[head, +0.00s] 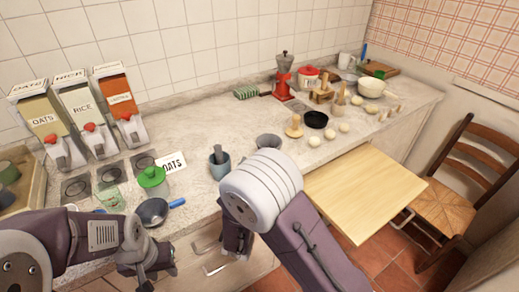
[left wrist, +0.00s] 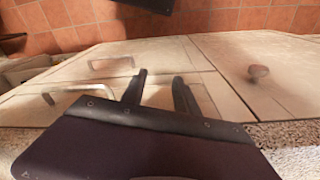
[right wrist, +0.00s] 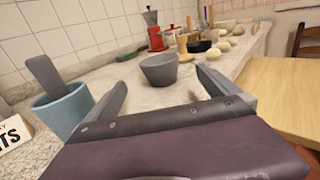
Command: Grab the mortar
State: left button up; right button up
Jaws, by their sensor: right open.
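A blue-teal cup (head: 219,168) with a grey pestle-like tool in it stands on the counter and looks like the mortar. It also shows at the left of the right wrist view (right wrist: 62,118), outside my right gripper's left finger. A plain grey tapered bowl (right wrist: 158,70) stands farther off, ahead between the right fingers; its top shows in the head view (head: 268,141). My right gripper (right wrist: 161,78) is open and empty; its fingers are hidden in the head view. My left gripper (left wrist: 160,77) has parted fingers, empty, in front of the cabinet fronts.
The counter holds dispensers (head: 85,115), an OATS card (head: 172,161), a green-lidded jar (head: 152,178) and a dark pan (head: 153,211) at left. A red grinder (head: 283,80), black bowl (head: 316,119) and several round pale items are farther right. A wooden board (head: 365,190) juts out beside a chair (head: 455,190).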

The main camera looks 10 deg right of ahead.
aim_at(271, 136)
jog(key=shift+s+a, duration=0.2)
jog(key=shift+s, duration=0.05)
jog(key=shift+d+r, duration=0.1)
jog(key=x, duration=1.2)
jog(key=shift+w+p, duration=0.15)
jog(key=shift+p, duration=0.2)
jog(key=shift+c, duration=0.3)
jog(key=c, duration=2)
